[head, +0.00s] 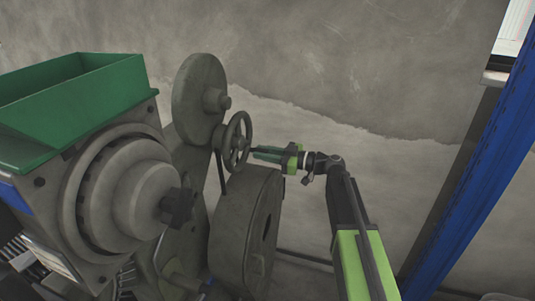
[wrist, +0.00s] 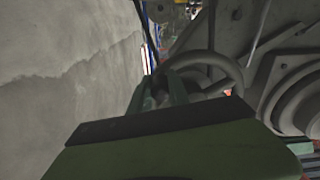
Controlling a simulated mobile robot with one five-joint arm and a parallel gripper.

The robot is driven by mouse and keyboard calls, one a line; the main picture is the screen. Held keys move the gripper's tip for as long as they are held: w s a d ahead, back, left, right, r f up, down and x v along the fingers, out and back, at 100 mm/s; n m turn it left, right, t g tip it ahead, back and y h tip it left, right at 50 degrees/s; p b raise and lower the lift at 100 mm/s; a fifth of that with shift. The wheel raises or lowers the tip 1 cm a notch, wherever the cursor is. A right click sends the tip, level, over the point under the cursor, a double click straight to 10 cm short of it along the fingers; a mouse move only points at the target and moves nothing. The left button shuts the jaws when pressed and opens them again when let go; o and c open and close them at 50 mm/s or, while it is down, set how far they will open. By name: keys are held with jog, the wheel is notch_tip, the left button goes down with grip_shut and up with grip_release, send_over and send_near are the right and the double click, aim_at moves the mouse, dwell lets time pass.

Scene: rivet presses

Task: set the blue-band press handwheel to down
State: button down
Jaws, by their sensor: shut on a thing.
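The press handwheel (head: 236,140) is a small dark grey spoked wheel on the right side of the grey press, in the middle of the head view. My gripper (head: 256,152) reaches it from the right, its green fingers at the wheel's face. In the wrist view the curved rim of the handwheel (wrist: 228,66) shows just beyond my gripper (wrist: 166,92). The gripper is shut on part of the handwheel. Which part is between the fingers is hidden. A blue patch (head: 14,196) shows on the press body at the left edge of the head view.
The press carries a green hopper (head: 75,95), a large round disc (head: 198,98) above the handwheel and a grey drum (head: 262,222) below it. A blue post (head: 480,160) stands at the right. Bare wall (head: 340,70) lies behind, with free room between.

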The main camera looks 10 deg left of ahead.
jog(key=shift+s+a, duration=0.15)
jog(key=shift+a, duration=0.05)
jog(key=c, duration=1.5)
grip_release()
jog(key=shift+s+a, duration=0.1)
jog(key=shift+a, duration=0.05)
jog(key=shift+o, duration=1.2)
jog(key=shift+a, duration=0.25)
jog(key=shift+d, duration=0.2)
jog(key=v, duration=1.7)
jog(key=shift+d, duration=0.25)
jog(key=shift+a, duration=0.1)
